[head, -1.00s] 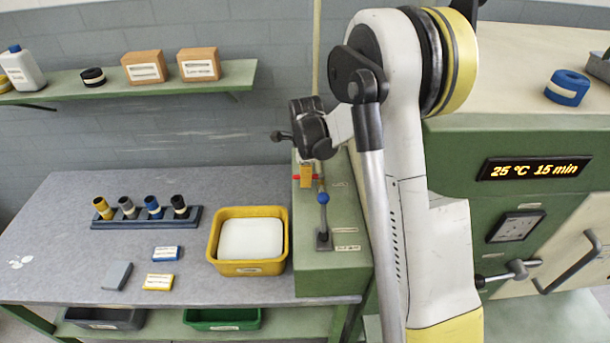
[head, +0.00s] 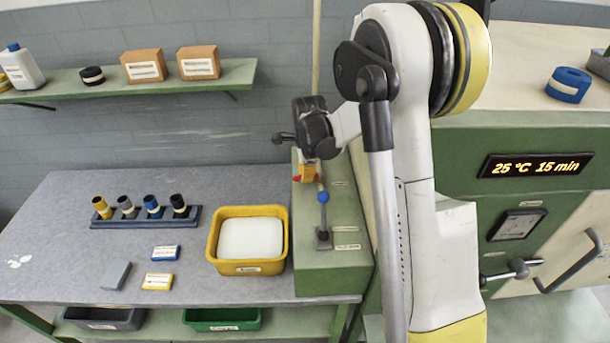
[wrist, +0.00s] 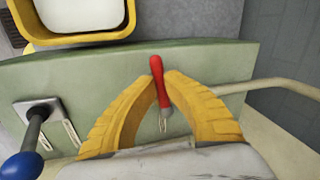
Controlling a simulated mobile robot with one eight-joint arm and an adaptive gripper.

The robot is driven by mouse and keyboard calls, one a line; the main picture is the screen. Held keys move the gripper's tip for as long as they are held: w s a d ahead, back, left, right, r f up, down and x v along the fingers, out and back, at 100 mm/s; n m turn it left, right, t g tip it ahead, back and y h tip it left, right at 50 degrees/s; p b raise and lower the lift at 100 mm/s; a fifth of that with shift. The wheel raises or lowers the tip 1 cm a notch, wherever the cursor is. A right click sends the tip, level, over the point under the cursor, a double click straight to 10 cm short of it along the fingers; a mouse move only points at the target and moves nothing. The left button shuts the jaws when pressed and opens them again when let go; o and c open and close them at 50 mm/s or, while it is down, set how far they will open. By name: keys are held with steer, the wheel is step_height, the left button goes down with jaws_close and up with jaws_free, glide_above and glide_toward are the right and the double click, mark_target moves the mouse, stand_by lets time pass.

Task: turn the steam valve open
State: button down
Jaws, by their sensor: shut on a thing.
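A red valve handle (wrist: 157,66) sits on top of the green box (head: 335,270). In the wrist view my gripper (wrist: 161,82) has its yellow fingers closed around the handle, with the handle's red end sticking out past the fingertips. In the head view my gripper (head: 307,172) is low over the back part of the box, and only small bits of red show beside it. The valve's base is hidden by my fingers. The labels on the box are too small to read.
A lever with a blue ball (head: 323,197) stands on the same box, close in front of my gripper. A yellow tray (head: 248,268) with a white block stands against the box's left. A thin pipe (head: 316,45) rises behind. A green machine (head: 460,150) stands right.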

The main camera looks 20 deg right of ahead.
mark_target(315, 195)
steer(key=n, duration=0.1)
steer(key=s+n+b, duration=0.1)
steer(key=n, duration=0.1)
steer(key=shift+s+f+y, duration=0.15)
steer(key=shift+s+y, duration=0.15)
steer(key=shift+y, duration=0.1)
steer(key=n, duration=0.1)
steer(key=s+n+b, duration=0.1)
steer(key=n, duration=0.1)
steer(key=s+n, duration=0.1)
steer(key=n, duration=0.1)
steer(key=shift+d+y+b, duration=0.3)
steer(key=shift+y+b, duration=0.1)
steer(key=n, duration=0.2)
steer(key=s+d+n+b, duration=0.1)
steer(key=n, duration=0.1)
steer(key=shift+s+d+g+y, duration=0.1)
steer(key=shift+s+g+y, duration=0.05)
steer(key=shift+g+y, duration=0.2)
steer(key=shift+s+d+n+g, duration=0.2)
steer(key=shift+d+n, duration=0.15)
steer(key=shift+n, duration=0.7)
steer(key=shift+s+d+n+g, duration=0.2)
steer(key=shift+d+n, duration=0.1)
steer(key=shift+n, duration=0.75)
steer(key=c, duration=1.4)
jaws_free()
